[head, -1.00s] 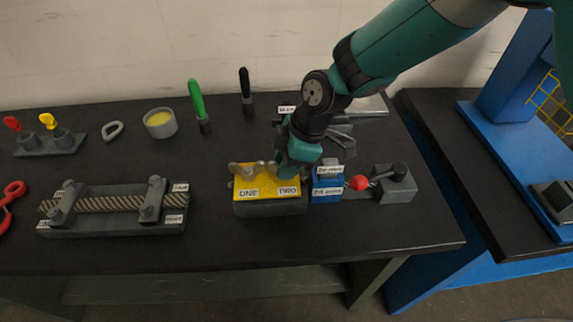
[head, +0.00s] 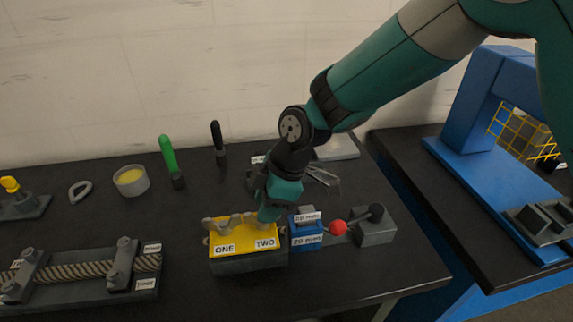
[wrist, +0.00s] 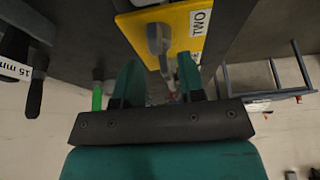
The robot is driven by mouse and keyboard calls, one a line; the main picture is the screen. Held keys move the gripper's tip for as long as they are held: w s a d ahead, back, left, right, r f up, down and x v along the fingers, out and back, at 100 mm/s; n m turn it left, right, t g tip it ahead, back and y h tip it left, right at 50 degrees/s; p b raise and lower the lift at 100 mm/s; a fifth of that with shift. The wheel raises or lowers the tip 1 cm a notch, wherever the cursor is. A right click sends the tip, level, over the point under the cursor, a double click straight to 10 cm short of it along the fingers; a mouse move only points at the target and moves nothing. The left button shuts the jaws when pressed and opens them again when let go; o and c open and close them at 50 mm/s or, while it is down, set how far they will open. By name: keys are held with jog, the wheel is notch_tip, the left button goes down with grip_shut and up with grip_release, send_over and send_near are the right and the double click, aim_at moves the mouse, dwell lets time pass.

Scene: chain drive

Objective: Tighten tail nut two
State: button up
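The yellow block (head: 249,241) carries labels ONE and TWO and sits near the front of the bench. A grey wing nut (head: 221,223) stands above ONE. The tail nut two is mostly hidden behind my gripper (head: 268,216) in the head view. In the wrist view a grey wing nut (wrist: 159,42) by the TWO label shows between and just past the fingertips of my gripper (wrist: 158,62). The teal fingers are apart, with a gap visible on both sides of the nut. Whether they touch it is not clear.
Close right of the yellow block is a blue block (head: 306,238) with labels, then a red-knobbed lever (head: 337,228) at a grey block (head: 375,229). A rope clamp fixture (head: 80,276) lies left. A green-handled tool (head: 169,157) stands behind. Bare bench lies front right.

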jog(key=b+v, duration=0.1)
jog(key=v, duration=1.3)
jog(key=shift+r+b, duration=0.2)
jog(key=shift+b, duration=0.15)
jog(key=shift+d, duration=0.15)
jog(key=s+d+m+t, duration=0.1)
jog(key=s+d+m, duration=1.2)
jog(key=s, duration=0.5)
jog(key=shift+s+d+r, duration=0.25)
jog(key=shift+d+r, duration=0.1)
jog(key=shift+d, duration=0.75)
